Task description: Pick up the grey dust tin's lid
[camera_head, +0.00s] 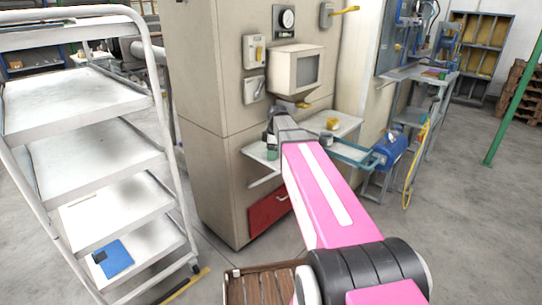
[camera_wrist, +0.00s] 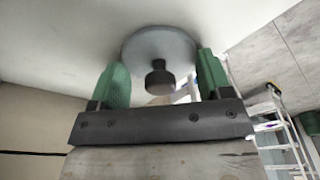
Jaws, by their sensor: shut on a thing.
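The grey dust tin's lid (camera_wrist: 160,50) is a round grey disc with a black knob (camera_wrist: 159,78), seen in the wrist view. My gripper (camera_wrist: 161,80) has green fingertips, one on each side of the disc, and is shut on it. In the head view my gripper (camera_head: 271,146) is at the left part of the white wall shelf, beside the beige cabinet. The lid cannot be made out there. Whether the lid is clear of a tin beneath it cannot be told. A small grey pot (camera_head: 326,139) stands farther right on the shelf.
The white shelf (camera_head: 345,127) also bears a yellow item (camera_head: 333,123). A beige cabinet (camera_head: 215,120) with a monitor box (camera_head: 296,69) stands behind. A white shelf trolley (camera_head: 100,150) is at the left. A blue machine (camera_head: 391,148) is at the right.

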